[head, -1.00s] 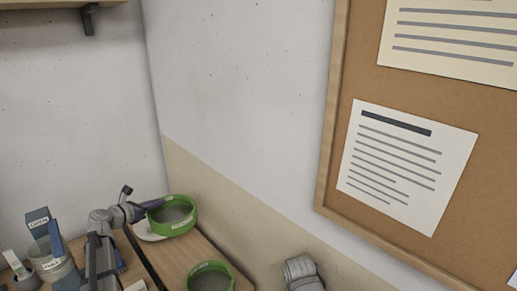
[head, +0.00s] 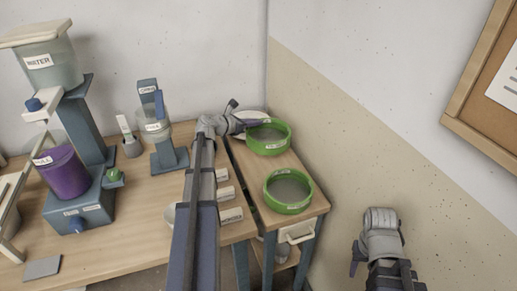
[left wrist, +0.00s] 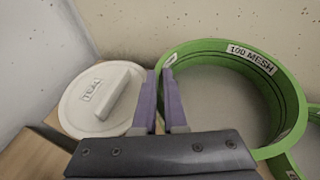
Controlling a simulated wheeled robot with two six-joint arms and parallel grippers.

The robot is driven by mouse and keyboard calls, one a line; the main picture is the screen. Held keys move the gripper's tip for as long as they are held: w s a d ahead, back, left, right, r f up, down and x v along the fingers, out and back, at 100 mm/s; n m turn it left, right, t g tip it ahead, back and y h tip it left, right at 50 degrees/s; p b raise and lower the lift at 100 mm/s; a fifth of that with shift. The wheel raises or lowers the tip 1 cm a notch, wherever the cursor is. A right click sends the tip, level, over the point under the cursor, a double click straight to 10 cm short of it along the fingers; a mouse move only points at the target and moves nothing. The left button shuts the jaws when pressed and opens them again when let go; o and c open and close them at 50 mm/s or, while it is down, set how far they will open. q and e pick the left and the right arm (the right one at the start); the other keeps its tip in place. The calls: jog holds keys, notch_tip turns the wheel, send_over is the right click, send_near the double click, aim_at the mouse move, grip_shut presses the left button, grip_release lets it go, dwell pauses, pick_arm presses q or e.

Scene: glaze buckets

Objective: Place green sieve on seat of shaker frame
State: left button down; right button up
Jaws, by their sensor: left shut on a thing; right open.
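A green sieve (head: 285,139) is at the far end of the small side table; its rim reads "100 MESH" in the left wrist view (left wrist: 250,58). My left gripper (head: 246,123) is shut on its left rim, with the purple fingers (left wrist: 165,100) around the wall. I cannot tell whether the sieve touches the tabletop. A second green sieve (head: 309,190) lies nearer on the same table; a bit of it shows in the left wrist view (left wrist: 290,168). My right gripper (head: 380,258) is open and empty, right of the table. I cannot make out which thing is the shaker frame.
A white lid (left wrist: 100,98) lies left of the held sieve. The long table (head: 150,200) holds a water bucket (head: 52,65) on a blue stand, a purple-filled bucket (head: 62,175), a beaker stand (head: 165,156) and small labelled blocks (head: 227,195). A wall closes off the right.

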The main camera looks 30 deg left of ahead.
pick_arm(q)
jog(key=shift+f+b, duration=3.85)
jog(key=shift+f, duration=0.55)
jog(key=shift+f+b, duration=0.25)
jog(key=shift+b, duration=0.05)
jog(key=c, duration=1)
grip_release()
jog(key=shift+r, duration=0.1)
